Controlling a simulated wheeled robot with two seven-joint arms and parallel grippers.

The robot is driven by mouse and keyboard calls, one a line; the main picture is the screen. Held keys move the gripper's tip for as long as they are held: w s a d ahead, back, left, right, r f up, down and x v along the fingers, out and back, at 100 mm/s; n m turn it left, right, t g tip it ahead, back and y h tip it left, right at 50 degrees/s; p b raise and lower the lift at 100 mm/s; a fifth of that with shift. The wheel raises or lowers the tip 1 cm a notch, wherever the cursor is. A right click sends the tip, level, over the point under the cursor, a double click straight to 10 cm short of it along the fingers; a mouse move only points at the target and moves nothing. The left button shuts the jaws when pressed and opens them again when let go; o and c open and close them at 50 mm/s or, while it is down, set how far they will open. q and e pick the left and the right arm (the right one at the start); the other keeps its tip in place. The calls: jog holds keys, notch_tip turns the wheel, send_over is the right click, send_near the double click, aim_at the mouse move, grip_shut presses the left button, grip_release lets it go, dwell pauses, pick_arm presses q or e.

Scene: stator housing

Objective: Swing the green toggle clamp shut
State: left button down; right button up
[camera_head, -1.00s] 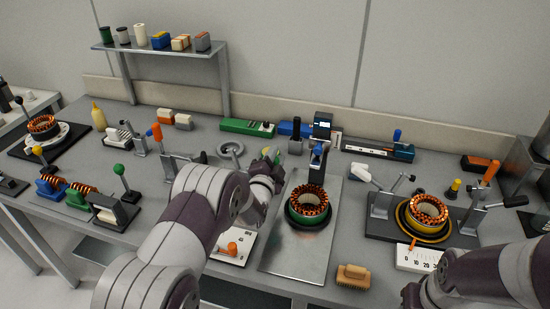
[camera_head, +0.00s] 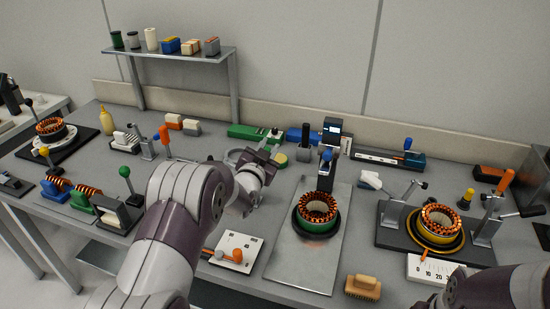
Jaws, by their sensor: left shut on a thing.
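A lever with a green ball (camera_head: 125,171) stands upright at the left, beside a dark block, well away from the gripper. My right arm shows at the bottom right; its gripper is out of the picture.
A stator in a green ring (camera_head: 317,210) sits on a metal plate (camera_head: 300,262). At the right, another stator (camera_head: 440,222) stands between clamps, one with an orange handle (camera_head: 506,181). A green box (camera_head: 245,132) lies behind my gripper. A brush (camera_head: 362,288) lies in front.

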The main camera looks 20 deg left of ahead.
pick_arm(q)
jog(key=shift+a+r+n+b, duration=0.15)
jog(key=shift+a+n+b, duration=0.2)
jog(key=shift+a+n, duration=0.65)
jog(key=shift+a+r+n+b, duration=0.15)
jog(key=shift+a+n+b, duration=0.15)
jog(key=shift+a+n, duration=0.65)
jog(key=shift+d+n, duration=0.25)
jog(key=shift+n, duration=0.1)
jog(key=c, duration=1)
grip_release()
jog(key=shift+a, duration=0.1)
jog(key=s+b, duration=0.1)
jog(key=s, duration=1.1)
jog(key=shift+s+a+b, duration=0.2)
jog(key=shift+s+b, duration=0.1)
jog(key=shift+b, duration=0.05)
